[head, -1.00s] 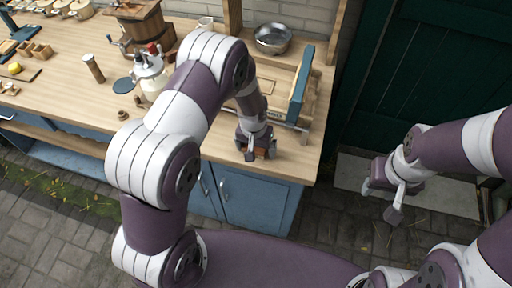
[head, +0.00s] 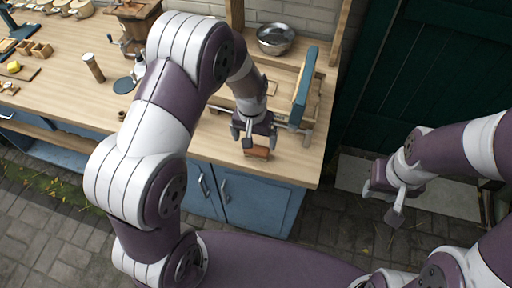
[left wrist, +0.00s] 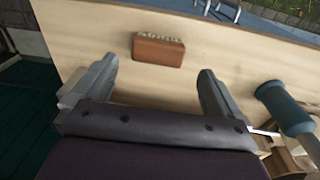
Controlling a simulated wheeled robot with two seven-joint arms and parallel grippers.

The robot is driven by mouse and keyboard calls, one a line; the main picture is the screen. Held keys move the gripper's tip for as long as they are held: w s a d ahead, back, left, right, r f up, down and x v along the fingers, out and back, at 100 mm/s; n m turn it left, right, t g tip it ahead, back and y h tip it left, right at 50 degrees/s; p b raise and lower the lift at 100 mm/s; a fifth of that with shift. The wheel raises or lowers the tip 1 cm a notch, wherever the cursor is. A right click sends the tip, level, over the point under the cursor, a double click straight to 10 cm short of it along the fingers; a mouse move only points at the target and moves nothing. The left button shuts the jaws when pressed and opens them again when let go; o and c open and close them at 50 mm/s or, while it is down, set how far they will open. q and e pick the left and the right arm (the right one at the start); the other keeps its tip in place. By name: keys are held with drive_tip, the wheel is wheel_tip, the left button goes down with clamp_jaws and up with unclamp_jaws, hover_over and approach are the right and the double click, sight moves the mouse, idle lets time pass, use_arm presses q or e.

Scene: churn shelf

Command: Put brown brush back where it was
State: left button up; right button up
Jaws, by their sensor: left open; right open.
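The brown brush (head: 257,153) lies on the wooden counter near its front edge. In the left wrist view the brush (left wrist: 158,51) is a brown block with a pale bristle strip along one long side. My left gripper (head: 254,140) is open just behind the brush. In its wrist view the two fingers (left wrist: 157,78) are spread wide, and the brush lies beyond their tips with bare wood between. My right gripper (head: 398,206) is open and empty, off to the right, away from the counter.
A brown cylinder (head: 93,67) and a dark blue disc (head: 124,84) are further left. Bare counter (head: 215,140) lies left of the brush.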

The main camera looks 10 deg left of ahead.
sight(251, 152)
use_arm(q)
wheel_tip(251, 152, up, 6)
drive_tip(key=s, duration=0.1)
drive_tip(key=s+a+r, duration=0.1)
drive_tip(key=s+a, duration=0.1)
drive_tip(key=s, duration=0.4)
drive_tip(key=s+a+r+t, duration=0.1)
drive_tip(key=s+a+r, duration=0.1)
drive_tip(key=s, duration=0.4)
drive_tip(key=shift+s+a+r, duration=0.15)
drive_tip(key=shift+a+r, duration=0.1)
drive_tip(key=shift+a, duration=0.45)
drive_tip(key=shift+s, duration=0.15)
